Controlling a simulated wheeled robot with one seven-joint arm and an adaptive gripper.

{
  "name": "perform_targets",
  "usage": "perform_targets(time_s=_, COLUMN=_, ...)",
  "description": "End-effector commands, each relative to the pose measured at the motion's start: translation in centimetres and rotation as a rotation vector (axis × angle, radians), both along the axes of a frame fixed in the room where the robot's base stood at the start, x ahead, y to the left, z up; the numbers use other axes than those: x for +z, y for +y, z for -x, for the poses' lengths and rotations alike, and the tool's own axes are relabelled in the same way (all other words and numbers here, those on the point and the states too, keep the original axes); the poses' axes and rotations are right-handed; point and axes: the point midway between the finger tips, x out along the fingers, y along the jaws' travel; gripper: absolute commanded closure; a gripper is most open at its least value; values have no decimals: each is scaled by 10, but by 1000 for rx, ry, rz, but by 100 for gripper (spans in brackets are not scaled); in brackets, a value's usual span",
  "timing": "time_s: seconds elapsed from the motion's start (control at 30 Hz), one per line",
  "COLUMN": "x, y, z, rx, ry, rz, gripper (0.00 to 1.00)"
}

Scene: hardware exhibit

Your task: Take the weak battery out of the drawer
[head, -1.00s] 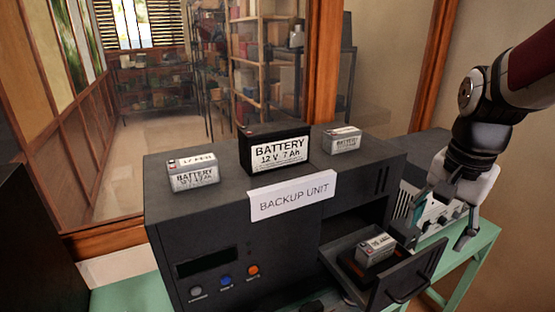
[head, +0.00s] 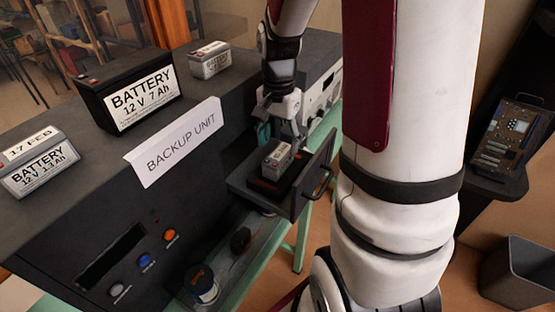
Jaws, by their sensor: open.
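The drawer (head: 304,195) of the dark backup unit (head: 95,225) stands pulled out, its handle facing right. A small grey battery with a white label (head: 277,158) sits inside the drawer; I take it as the weak one, though its label is too small to read. My gripper (head: 281,126) is open and points down just above and behind this battery. Nothing shows between its fingers. Whether a finger touches the battery cannot be told.
On top of the unit stand a large black battery (head: 137,93), a grey battery (head: 40,165) and a small grey battery (head: 210,60). A paper sign (head: 178,143) hangs over the edge. A jar (head: 203,285) is below. A circuit board (head: 508,137) and grey bin (head: 517,272) are at right.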

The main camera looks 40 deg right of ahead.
Motion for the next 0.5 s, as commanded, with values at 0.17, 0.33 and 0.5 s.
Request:
perform_targets(time_s=0.17, x=-10, y=0, z=1, rx=1, ry=2, rz=-2, gripper=40)
perform_targets(time_s=0.33, x=-29, y=0, z=2, rx=0, ry=4, rz=-2, gripper=40)
perform_targets(time_s=0.5, x=-51, y=0, z=0, rx=2, ry=3, rz=-1, gripper=40)
